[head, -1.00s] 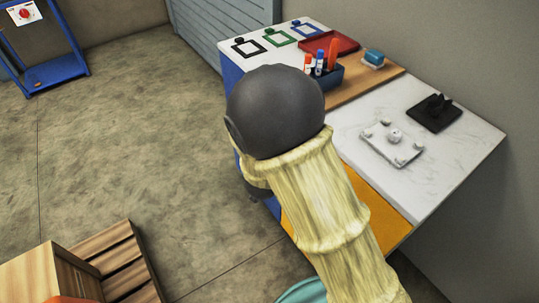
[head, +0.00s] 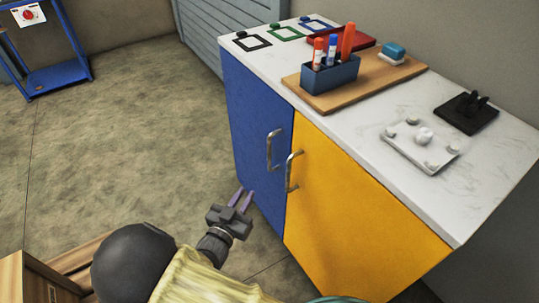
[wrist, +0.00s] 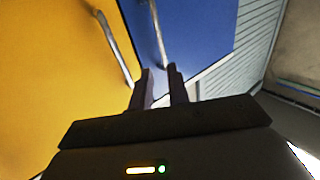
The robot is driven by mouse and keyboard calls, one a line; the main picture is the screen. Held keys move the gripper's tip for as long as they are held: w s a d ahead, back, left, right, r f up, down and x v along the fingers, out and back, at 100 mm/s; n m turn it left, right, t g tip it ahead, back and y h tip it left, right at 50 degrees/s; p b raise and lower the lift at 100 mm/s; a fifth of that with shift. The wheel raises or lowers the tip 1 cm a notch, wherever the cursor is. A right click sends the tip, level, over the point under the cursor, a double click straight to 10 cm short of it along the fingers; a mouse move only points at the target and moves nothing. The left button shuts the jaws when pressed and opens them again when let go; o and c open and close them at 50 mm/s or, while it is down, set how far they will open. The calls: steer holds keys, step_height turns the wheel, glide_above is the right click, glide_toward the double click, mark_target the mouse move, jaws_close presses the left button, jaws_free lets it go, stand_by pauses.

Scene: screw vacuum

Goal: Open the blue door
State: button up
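The blue door (head: 257,140) is the left door of the cabinet and looks shut. Its upright metal handle (head: 270,150) is near its right edge. The yellow door (head: 345,205) beside it also looks shut, with its own handle (head: 291,172). My gripper (head: 241,199) is low in front of the blue door, below and left of its handle, with its fingers apart and nothing between them. In the wrist view the fingers (wrist: 160,84) point up toward the blue door (wrist: 205,35), whose handle (wrist: 160,32) lies beyond them, apart from them.
The white countertop (head: 440,205) holds a pen box (head: 330,76) on a wooden board, picture frames, a red tray and a black stand. Wooden crates (head: 30,280) stand at lower left. A blue rack (head: 55,75) is at far left. The floor left of the cabinet is clear.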

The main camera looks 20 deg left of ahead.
mark_target(268, 156)
steer(key=w+b, duration=0.1)
steer(key=w, duration=0.4)
steer(key=w+d+b, duration=0.1)
steer(key=w, duration=0.5)
steer(key=w+d+b, duration=0.1)
steer(key=w, duration=0.5)
steer(key=shift+w, duration=0.1)
jaws_close()
